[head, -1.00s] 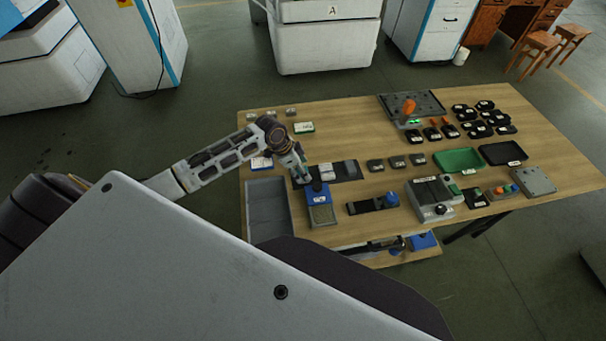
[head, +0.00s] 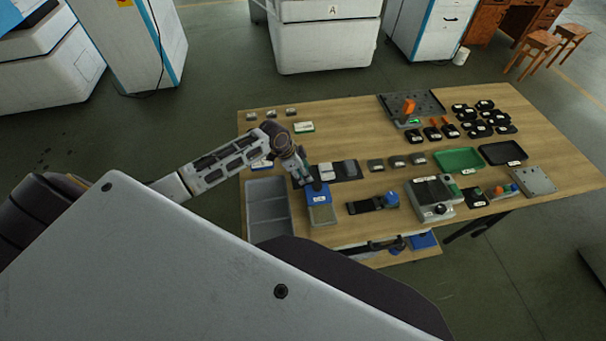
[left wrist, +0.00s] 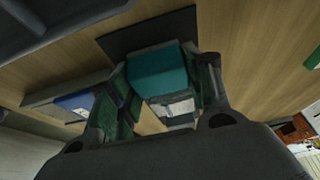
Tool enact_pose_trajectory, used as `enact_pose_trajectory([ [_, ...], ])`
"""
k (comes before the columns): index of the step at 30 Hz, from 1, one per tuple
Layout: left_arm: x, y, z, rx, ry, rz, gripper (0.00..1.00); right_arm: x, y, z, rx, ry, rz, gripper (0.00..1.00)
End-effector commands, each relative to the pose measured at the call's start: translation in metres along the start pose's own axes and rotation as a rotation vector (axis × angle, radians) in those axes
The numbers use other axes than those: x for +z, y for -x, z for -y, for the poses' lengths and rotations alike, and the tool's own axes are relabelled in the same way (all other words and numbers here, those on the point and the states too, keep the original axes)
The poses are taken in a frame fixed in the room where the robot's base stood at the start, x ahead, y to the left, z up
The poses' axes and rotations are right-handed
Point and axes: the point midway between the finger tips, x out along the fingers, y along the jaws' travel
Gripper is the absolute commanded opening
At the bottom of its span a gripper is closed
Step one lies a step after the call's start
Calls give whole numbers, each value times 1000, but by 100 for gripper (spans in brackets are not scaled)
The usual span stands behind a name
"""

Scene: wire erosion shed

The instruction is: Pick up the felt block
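A teal block (left wrist: 158,70), which looks like the felt block, lies between the spread fingers of my left gripper (left wrist: 165,85) in the left wrist view. The fingers stand at either side of it; whether they touch it is hard to tell. In the head view my left gripper (head: 308,181) is low over the table, at the far end of a labelled blue box (head: 318,197) with a brownish pad. The block cannot be picked out clearly there, being small and close to the fingers. My right gripper is in neither view.
The wooden table (head: 345,122) holds a grey tray (head: 268,181) to the left, a dark strip with a blue knob (head: 391,199), a grey instrument (head: 432,195) and a green tray (head: 458,158) to the right. A white block (head: 326,170) sits just beyond my left gripper.

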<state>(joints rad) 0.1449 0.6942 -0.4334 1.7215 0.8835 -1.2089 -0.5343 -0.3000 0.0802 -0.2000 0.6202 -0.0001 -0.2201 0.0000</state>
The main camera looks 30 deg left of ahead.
Motion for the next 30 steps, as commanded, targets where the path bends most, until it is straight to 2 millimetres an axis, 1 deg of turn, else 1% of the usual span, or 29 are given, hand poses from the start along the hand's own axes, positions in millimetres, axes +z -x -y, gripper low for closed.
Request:
enact_pose_trajectory([
  [8,0,1,0,0,0,0,26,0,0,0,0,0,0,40],
  [14,-4,8,0,0,0,0,26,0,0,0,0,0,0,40],
  [20,-13,30,1,-2,-2,-1,26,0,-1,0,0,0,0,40],
  [30,-32,75,1,-1,-2,-2,26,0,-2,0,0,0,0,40],
])
